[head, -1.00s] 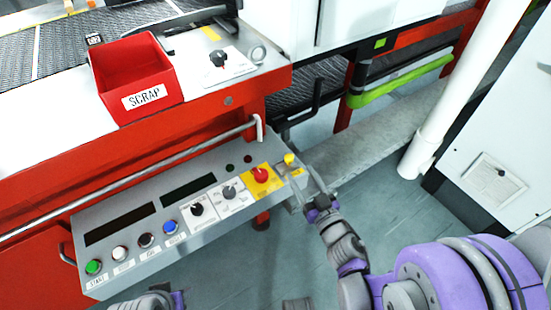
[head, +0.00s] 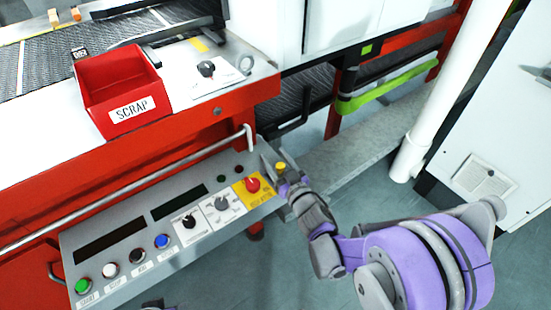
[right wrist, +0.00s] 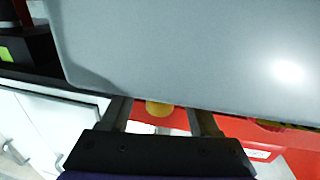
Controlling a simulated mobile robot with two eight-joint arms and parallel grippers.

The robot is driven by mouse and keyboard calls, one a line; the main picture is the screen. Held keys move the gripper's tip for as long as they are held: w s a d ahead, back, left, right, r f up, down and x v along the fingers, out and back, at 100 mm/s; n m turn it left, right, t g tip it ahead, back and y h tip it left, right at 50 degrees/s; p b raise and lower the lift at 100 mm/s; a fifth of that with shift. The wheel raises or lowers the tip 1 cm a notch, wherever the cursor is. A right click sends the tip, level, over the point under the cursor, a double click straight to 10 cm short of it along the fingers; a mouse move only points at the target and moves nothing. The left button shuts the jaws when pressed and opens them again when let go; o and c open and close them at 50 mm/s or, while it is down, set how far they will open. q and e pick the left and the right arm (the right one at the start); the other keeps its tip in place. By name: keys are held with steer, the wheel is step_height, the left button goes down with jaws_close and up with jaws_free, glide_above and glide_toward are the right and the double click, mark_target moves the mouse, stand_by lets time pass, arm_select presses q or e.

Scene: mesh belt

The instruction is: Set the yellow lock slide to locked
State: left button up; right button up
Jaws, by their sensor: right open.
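The yellow knob of the lock slide (head: 280,166) sticks up at the right end of the grey control panel (head: 135,232). My right gripper (head: 279,171) is open at that end, with its fingers on either side of the knob. In the right wrist view the yellow knob (right wrist: 158,108) shows between the two dark fingers (right wrist: 161,118), partly covered by a large grey surface. I cannot tell whether a finger touches it. The slide's track and marks are hidden by the gripper. Only a dark sliver of my left arm shows at the bottom edge of the head view.
A red mushroom button (head: 252,184) on a yellow plate sits just left of my right gripper. Rotary switches and several push buttons line the panel. A metal rail (head: 130,186) runs behind it. A red scrap bin (head: 122,90) stands above.

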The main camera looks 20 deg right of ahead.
jaws_close()
stand_by(1.4)
